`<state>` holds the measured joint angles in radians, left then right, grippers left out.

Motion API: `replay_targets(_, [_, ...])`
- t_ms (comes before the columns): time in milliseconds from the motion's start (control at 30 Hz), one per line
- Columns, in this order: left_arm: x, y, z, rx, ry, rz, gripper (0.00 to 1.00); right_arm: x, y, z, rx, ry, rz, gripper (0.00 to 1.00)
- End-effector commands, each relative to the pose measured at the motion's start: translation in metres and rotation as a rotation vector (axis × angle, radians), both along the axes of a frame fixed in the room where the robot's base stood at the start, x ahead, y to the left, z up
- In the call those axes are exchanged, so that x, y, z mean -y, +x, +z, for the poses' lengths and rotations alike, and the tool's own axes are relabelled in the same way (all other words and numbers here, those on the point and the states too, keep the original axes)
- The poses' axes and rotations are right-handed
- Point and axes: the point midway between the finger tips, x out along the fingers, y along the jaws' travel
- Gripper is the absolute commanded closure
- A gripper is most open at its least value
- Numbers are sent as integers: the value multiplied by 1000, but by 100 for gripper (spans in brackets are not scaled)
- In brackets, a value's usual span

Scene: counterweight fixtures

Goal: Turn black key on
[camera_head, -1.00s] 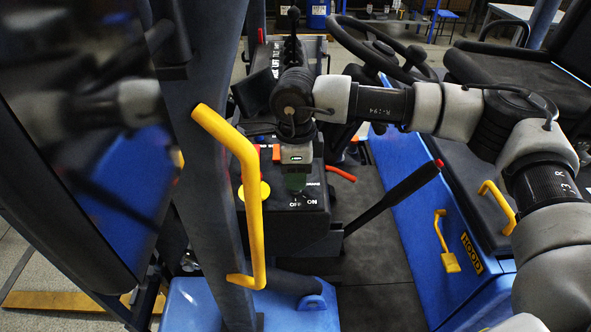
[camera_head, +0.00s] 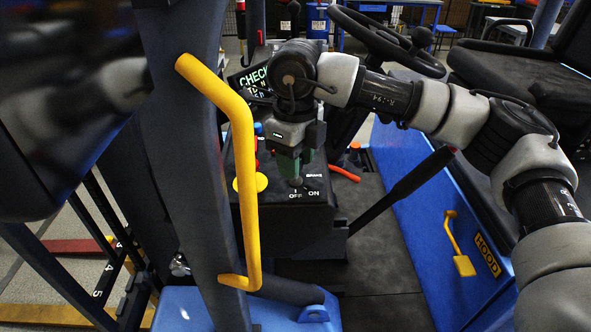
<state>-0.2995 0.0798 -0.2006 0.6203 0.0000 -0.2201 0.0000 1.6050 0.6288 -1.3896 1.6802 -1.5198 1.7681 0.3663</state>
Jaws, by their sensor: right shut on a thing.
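My right gripper (camera_head: 293,170) points down over the dark control console (camera_head: 325,212), its green fingers close above the OFF/ON labels (camera_head: 303,193). It is shut on a small dark thing at the key's place, most likely the black key (camera_head: 296,183). The fingers hide most of it, and I cannot tell whether it is turned to OFF or ON. My left gripper is not in view.
A yellow grab handle (camera_head: 247,150) on a dark post stands left of the console. A yellow knob (camera_head: 259,182), a red lever (camera_head: 345,174) and a long black lever (camera_head: 405,187) are near my gripper. The steering wheel (camera_head: 420,62) is behind.

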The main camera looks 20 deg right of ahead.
Motion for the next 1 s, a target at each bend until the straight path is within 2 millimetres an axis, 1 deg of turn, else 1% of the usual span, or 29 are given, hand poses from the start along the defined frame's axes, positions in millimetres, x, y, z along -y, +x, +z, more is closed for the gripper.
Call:
replay_targets(33, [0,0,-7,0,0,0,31,0,1,-2,4,1,-31,85])
replay_targets(300, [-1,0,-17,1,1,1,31,0,1,0,4,1,-158,85])
replay_targets(533, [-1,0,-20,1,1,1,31,0,1,1,4,1,-200,85])
replay_targets(933, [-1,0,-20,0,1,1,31,0,1,2,5,1,-207,85])
replay_targets(967, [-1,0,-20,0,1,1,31,0,1,2,5,2,-207,57])
replay_targets(1000, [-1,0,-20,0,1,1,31,0,1,2,5,2,-206,51])
